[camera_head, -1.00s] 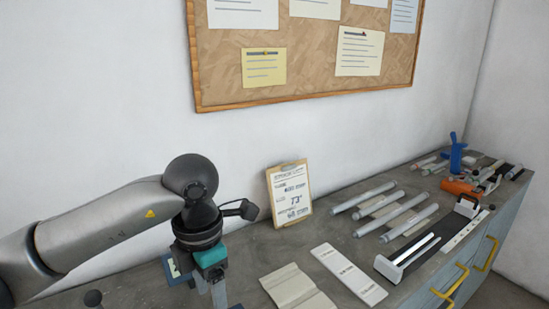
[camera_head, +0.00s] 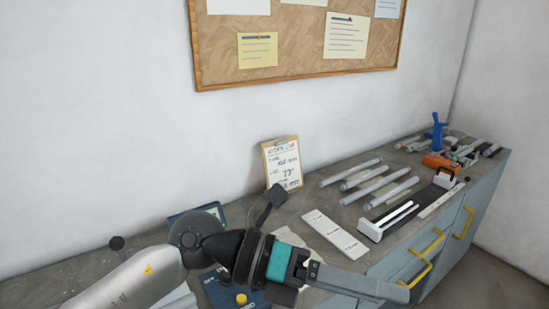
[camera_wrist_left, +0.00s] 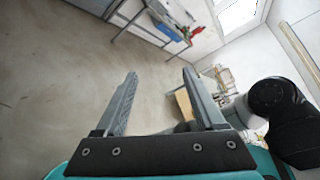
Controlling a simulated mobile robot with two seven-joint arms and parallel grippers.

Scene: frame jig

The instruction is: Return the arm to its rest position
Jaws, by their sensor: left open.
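My left arm comes in from the left over the near part of the workbench. My left gripper (camera_head: 350,280) points right, above the bench's front edge, with a teal band behind its fingers. In the left wrist view my left gripper (camera_wrist_left: 160,98) shows two grey fingers spread apart with nothing between them. Beyond the fingers lies open floor. My right gripper is in neither view.
The grey bench (camera_head: 310,187) holds several grey tubes (camera_head: 365,180), a clipboard (camera_head: 282,163), a white strip (camera_head: 336,234), a black-and-white jig (camera_head: 398,215) and an orange tool (camera_head: 440,162). Yellow handles (camera_head: 427,243) stick out at its front. A corkboard hangs behind.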

